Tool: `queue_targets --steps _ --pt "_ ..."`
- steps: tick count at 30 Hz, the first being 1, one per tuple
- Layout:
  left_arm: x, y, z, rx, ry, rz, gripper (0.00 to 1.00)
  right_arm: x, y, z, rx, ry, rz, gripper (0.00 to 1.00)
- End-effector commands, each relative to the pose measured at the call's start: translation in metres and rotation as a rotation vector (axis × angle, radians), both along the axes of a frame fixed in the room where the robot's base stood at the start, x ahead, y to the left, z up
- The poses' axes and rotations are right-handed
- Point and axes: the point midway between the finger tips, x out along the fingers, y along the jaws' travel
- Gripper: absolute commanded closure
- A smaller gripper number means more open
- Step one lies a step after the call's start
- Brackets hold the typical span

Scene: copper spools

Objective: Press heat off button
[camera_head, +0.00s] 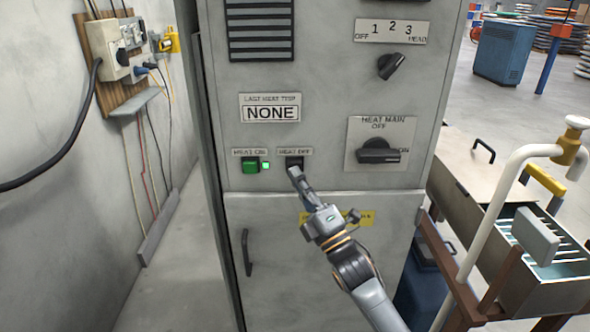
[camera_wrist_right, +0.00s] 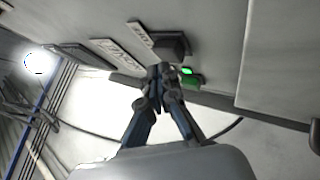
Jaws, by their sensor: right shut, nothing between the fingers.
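The heat off button (camera_head: 294,161) is a dark square below the "HEAT OFF" label (camera_head: 294,152) on the grey cabinet. A dark button block also shows in the wrist view (camera_wrist_right: 172,45). My right gripper (camera_head: 294,173) is shut and empty, with its fingertips at the lower edge of the heat off button in the head view. I cannot tell whether they touch it. In the wrist view the closed fingertips (camera_wrist_right: 162,70) are just below the dark block. My left gripper is in neither view.
The green heat on button (camera_head: 250,166) and a lit green light (camera_head: 266,165) are just left of the heat off button. The heat main knob (camera_head: 378,151) is to the right, under a selector knob (camera_head: 392,66). A door handle (camera_head: 247,252) sticks out below.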

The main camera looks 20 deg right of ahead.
Motion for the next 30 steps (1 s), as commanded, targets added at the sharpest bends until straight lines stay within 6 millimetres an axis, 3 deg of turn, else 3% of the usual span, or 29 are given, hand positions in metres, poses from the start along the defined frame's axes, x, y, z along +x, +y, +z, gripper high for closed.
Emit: queue_targets --steps 30 --pt "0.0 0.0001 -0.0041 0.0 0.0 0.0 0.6 0.0081 -0.0025 -0.0003 0.0 0.0 0.0 1.0"
